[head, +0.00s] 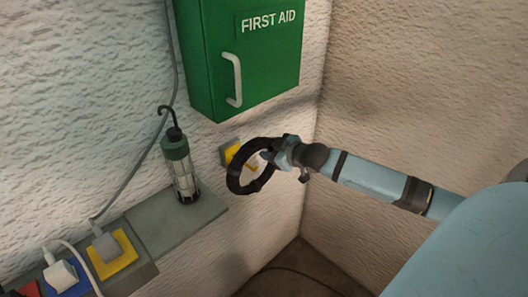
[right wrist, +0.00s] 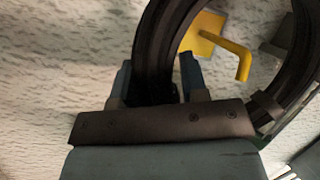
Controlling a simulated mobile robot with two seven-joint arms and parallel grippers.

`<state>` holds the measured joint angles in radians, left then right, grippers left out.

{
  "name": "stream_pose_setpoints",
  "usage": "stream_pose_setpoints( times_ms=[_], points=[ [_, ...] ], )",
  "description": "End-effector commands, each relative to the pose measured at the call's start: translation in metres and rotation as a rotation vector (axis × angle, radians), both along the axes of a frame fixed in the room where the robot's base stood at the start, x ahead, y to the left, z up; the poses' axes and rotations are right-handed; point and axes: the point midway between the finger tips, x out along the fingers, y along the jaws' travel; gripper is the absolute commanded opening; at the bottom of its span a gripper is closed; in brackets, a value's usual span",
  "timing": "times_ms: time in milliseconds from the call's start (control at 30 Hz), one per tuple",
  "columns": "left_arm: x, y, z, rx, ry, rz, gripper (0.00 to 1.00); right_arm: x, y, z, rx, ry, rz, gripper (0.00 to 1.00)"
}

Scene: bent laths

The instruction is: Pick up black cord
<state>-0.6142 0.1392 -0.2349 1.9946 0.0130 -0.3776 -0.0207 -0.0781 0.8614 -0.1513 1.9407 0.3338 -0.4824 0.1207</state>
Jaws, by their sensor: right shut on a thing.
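The black cord (head: 235,184) is a coiled ring in front of the left wall in the head view. My right gripper (head: 267,156) is shut on the upper right part of the coil. In the right wrist view the coil (right wrist: 157,50) passes between the two fingers of the gripper (right wrist: 155,85). A yellow hook (head: 250,165) on a yellow plate shows through the ring; in the right wrist view the hook (right wrist: 243,62) also sits inside the loop. I cannot tell whether the cord touches the hook. My left gripper is not in view.
A green first aid box (head: 215,60) with a pale handle hangs above the coil. A caged work lamp (head: 180,165) stands on a grey ledge (head: 160,228) at left. Plugs in coloured sockets (head: 112,255) sit lower left. A wall corner is close behind my right gripper.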

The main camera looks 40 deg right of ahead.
Motion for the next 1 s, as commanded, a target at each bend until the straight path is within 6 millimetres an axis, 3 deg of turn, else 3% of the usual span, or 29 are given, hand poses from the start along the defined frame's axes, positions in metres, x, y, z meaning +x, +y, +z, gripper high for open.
stream_pose_setpoints(
  times_ms=[600,1000],
  points=[
    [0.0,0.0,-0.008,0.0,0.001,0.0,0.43,-0.114,-0.009,0.001,0.001,-0.002,0.0,0.0],
    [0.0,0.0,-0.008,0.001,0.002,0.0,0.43,-0.159,-0.012,0.002,0.002,-0.005,0.001,0.0]
  ],
)
